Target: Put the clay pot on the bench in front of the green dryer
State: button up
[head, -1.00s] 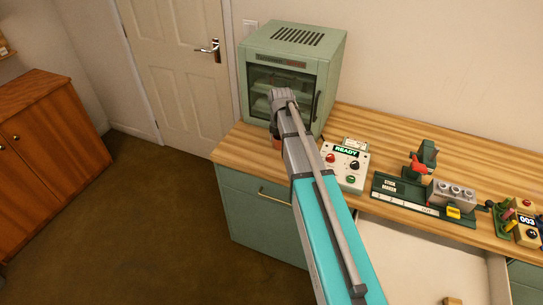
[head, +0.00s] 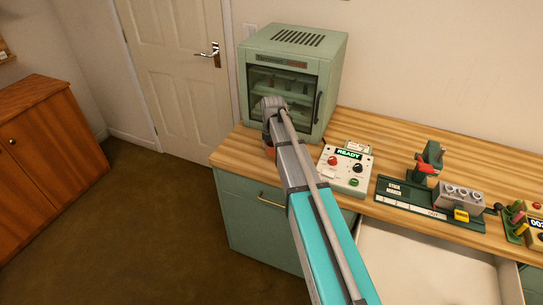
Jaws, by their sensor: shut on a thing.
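The green dryer (head: 293,80) stands at the back left end of the wooden bench (head: 228,151), its glass-fronted door facing forward. My gripper (head: 268,141) is in front of the dryer's lower left part, mostly hidden behind my own wrist. A small reddish-brown patch of the clay pot (head: 270,152) shows just below the wrist, and my gripper is shut on it. The rest of the pot is hidden. I cannot tell whether its base touches the bench top.
A control box reading READY (head: 346,170) sits on the bench right of my arm. Further right are a green rack (head: 425,199) and a grey block (head: 459,196). An open drawer (head: 430,262) juts out below. The bench's left corner is bare.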

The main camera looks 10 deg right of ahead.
aim_at(271, 160)
jog(key=shift+w+a+f+b, duration=0.15)
jog(key=shift+w+f+b, duration=0.05)
jog(key=shift+f+b, duration=0.25)
jog(key=shift+w+a+f+b, duration=0.1)
jog(key=shift+w+f+b, duration=0.1)
jog(key=shift+f+b, duration=1.3)
jog(key=shift+f, duration=0.1)
jog(key=shift+f, duration=0.15)
jog(key=o, duration=1)
jog(key=shift+o, duration=0.2)
jog(key=shift+r, duration=0.2)
notch_tip(271, 160, up, 12)
jog(key=p, duration=1.2)
jog(key=shift+s, duration=0.15)
